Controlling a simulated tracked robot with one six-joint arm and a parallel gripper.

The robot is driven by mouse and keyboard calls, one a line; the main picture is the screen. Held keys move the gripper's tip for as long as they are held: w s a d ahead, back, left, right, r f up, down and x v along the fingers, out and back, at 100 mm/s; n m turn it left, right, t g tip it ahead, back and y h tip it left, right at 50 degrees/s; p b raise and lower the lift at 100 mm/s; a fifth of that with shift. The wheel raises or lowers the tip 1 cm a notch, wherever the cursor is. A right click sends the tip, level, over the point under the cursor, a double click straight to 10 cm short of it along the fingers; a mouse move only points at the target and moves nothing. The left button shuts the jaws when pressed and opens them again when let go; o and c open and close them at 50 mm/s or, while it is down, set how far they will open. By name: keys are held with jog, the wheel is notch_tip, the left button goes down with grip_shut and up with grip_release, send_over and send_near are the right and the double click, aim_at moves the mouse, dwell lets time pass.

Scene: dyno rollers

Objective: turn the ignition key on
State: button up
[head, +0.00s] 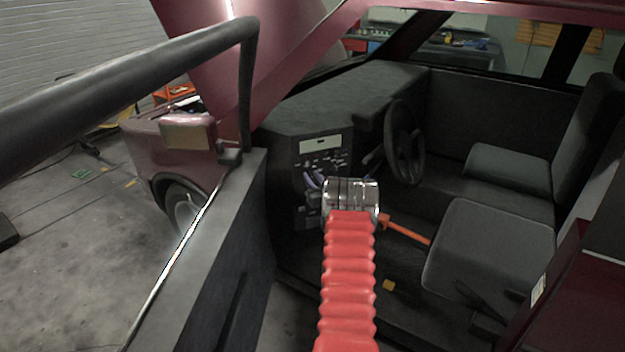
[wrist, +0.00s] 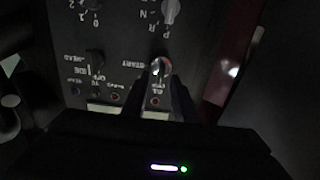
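In the wrist view a silver switch with a small red mark (wrist: 159,67) sits on the dark panel, beside the upside-down label START; it looks like the ignition key. My gripper (wrist: 161,83) reaches up to it, with one dark finger on each side of its lower part. I cannot tell whether the fingers touch it. In the head view my red-sleeved arm points at the dashboard panel (head: 323,145), and its metal wrist hides the key and most of the gripper.
The wrist view shows another knob (wrist: 170,11) above the key and a dark knob (wrist: 95,57) to its left. In the head view the steering wheel (head: 405,143) is right of my arm, seats (head: 490,250) are farther right, and the open door (head: 225,260) is left.

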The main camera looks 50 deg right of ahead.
grip_shut()
jog(key=shift+a, duration=0.1)
jog(key=shift+m, duration=0.3)
jog(key=m, duration=0.3)
jog(key=shift+s+d, duration=0.15)
jog(key=shift+d, duration=0.2)
jog(key=m, duration=0.5)
jog(key=shift+s+d+f, duration=0.1)
jog(key=shift+s+d, duration=0.05)
jog(key=shift+d, duration=0.1)
dwell(0.4)
grip_release()
jog(key=shift+f, duration=0.1)
